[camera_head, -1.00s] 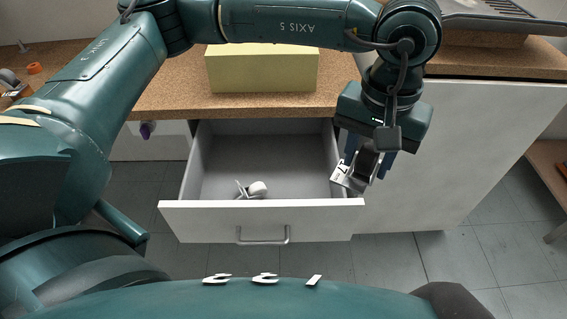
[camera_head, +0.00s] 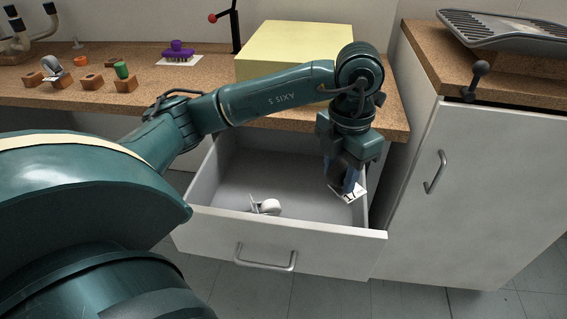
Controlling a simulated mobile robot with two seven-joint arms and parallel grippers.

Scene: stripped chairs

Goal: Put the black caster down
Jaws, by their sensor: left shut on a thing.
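My left gripper (camera_head: 345,188) points down over the right part of the open drawer (camera_head: 290,240), near its right wall. It is shut on a dark thing, which I take for the black caster; the fingers hide most of it, and I cannot tell whether it touches the drawer floor. A white label with 17 shows at the fingertips. A light grey caster (camera_head: 268,206) lies in the drawer's front middle, left of the gripper and apart from it. My right gripper is not in view.
The drawer floor left of and behind the grey caster is bare. A yellow box (camera_head: 290,48) stands on the bench above the drawer. Several wooden blocks, one with a green piece (camera_head: 121,70), and a purple brush (camera_head: 179,50) are at the left. A cabinet (camera_head: 470,190) stands at the right.

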